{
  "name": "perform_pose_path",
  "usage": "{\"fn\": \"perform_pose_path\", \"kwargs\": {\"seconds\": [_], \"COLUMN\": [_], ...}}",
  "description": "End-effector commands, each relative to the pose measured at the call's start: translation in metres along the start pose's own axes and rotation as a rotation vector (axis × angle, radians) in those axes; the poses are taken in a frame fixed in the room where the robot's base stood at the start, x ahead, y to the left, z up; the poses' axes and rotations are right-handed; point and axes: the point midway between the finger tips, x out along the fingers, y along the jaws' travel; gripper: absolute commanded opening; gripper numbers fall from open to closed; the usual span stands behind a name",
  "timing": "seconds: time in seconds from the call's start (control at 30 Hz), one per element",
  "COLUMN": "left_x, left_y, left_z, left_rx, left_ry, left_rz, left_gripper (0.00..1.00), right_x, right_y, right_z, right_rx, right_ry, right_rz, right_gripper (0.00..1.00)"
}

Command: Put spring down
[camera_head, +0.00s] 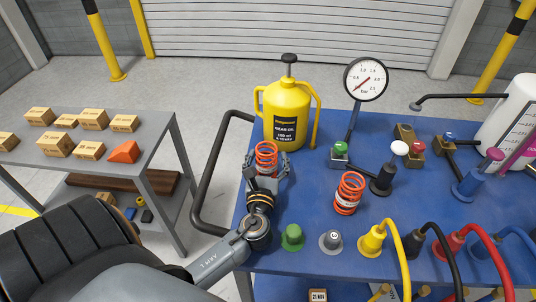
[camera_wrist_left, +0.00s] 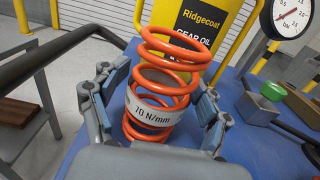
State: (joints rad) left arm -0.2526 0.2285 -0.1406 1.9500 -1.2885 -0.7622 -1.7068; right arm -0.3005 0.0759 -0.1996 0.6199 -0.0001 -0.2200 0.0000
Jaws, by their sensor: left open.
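An orange coil spring (camera_head: 266,150) stands upright near the left edge of the blue table (camera_head: 313,235), in front of the yellow oil can. In the left wrist view the same spring (camera_wrist_left: 166,75) fills the middle and has a white band reading "70 N/mm". My left gripper (camera_head: 267,163) is open, with one finger on either side of this spring. In the left wrist view the fingers (camera_wrist_left: 158,105) stand apart around its lower half; its base is hidden. A second orange spring (camera_head: 349,190) stands to the right on the table. My right gripper is not in view.
The yellow oil can (camera_head: 287,112) stands just behind the spring. A pressure gauge (camera_head: 365,80), colored knobs and hooked cables (camera_head: 372,240) occupy the table's right and front. A black rail (camera_head: 205,185) runs along its left edge. A grey bench (camera_head: 158,150) holds several boxes.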

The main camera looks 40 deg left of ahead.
Motion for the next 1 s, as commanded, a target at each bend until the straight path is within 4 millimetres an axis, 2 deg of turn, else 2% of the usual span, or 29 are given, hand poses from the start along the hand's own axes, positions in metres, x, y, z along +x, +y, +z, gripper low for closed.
{"fn": "perform_pose_path", "kwargs": {"seconds": [0.3, 0.5, 0.67, 1.0], "left_x": [-0.069, -0.097, -0.105, -0.106], "left_y": [0.0, 0.0, 0.0, 0.001], "left_z": [-0.004, -0.002, 0.0, 0.002], "left_rx": [-0.002, -0.002, -0.003, -0.006], "left_ry": [0.004, 0.002, 0.0, 0.001], "left_rz": [0.0, 0.0, 0.001, 0.002], "left_gripper": [0.74, 0.74, 0.74, 0.74], "right_x": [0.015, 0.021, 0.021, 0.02], "right_y": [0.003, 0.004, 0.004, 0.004], "right_z": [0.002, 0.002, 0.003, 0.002], "right_rx": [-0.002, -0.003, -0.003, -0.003], "right_ry": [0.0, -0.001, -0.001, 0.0], "right_rz": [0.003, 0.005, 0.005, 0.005], "right_gripper": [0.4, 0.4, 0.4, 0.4]}}
